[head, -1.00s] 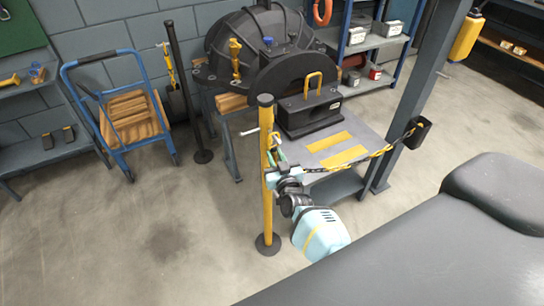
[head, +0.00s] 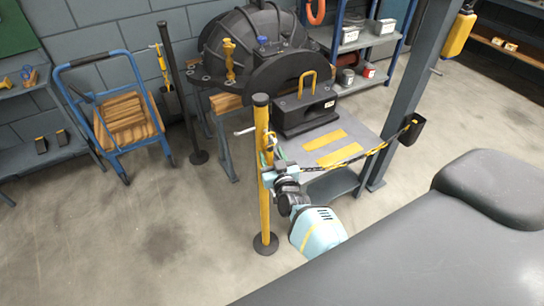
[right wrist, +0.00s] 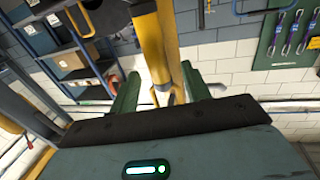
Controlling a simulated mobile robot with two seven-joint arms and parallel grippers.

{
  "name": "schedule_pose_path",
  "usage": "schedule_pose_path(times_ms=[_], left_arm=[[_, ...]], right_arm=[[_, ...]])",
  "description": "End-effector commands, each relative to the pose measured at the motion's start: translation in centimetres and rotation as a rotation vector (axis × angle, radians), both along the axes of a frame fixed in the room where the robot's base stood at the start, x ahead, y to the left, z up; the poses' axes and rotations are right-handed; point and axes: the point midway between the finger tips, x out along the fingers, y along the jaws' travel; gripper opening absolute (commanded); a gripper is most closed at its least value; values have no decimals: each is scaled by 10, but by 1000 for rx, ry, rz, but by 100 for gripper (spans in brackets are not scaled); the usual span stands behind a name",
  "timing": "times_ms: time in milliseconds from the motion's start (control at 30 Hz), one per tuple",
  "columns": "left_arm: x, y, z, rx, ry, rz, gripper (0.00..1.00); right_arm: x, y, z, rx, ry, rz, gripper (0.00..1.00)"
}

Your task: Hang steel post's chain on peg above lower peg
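The yellow post (head: 264,210) stands upright on a dark round base. A pale peg (head: 243,132) sticks out to its left below the top. A yellow-and-black chain (head: 345,165) runs from a black holder (head: 411,130) on the grey-blue steel post (head: 405,95) to the yellow post. Its yellow end piece (head: 268,139) is at the yellow post near peg height; I cannot tell how it sits on a peg. My right gripper (head: 271,160) is at the post just below it. In the right wrist view its green fingers (right wrist: 160,85) are apart, with yellow parts between them. My left gripper is out of view.
A dark domed casing (head: 262,45) and a black block with a yellow handle (head: 303,112) stand behind the post. A blue cart (head: 118,115) and a dark post (head: 181,90) are at the left. Open floor lies left of the yellow post; a dark padded surface (head: 420,240) fills the lower right.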

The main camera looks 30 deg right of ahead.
Motion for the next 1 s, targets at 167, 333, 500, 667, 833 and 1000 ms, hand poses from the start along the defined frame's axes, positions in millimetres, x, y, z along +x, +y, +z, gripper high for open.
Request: schedule_pose_path(times_ms=[167,333,500,667,833,1000], left_arm=[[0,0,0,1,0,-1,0],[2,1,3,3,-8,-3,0],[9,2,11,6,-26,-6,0],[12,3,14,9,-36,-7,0],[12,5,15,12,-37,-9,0],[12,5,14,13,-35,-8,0]], right_arm=[[0,0,-1,0,2,0,47],[-8,2,0,1,1,1,47],[-29,5,2,0,-2,0,47],[-51,9,2,2,-2,-1,47],[-69,12,1,0,-1,0,47],[-76,13,0,0,0,0,47]])
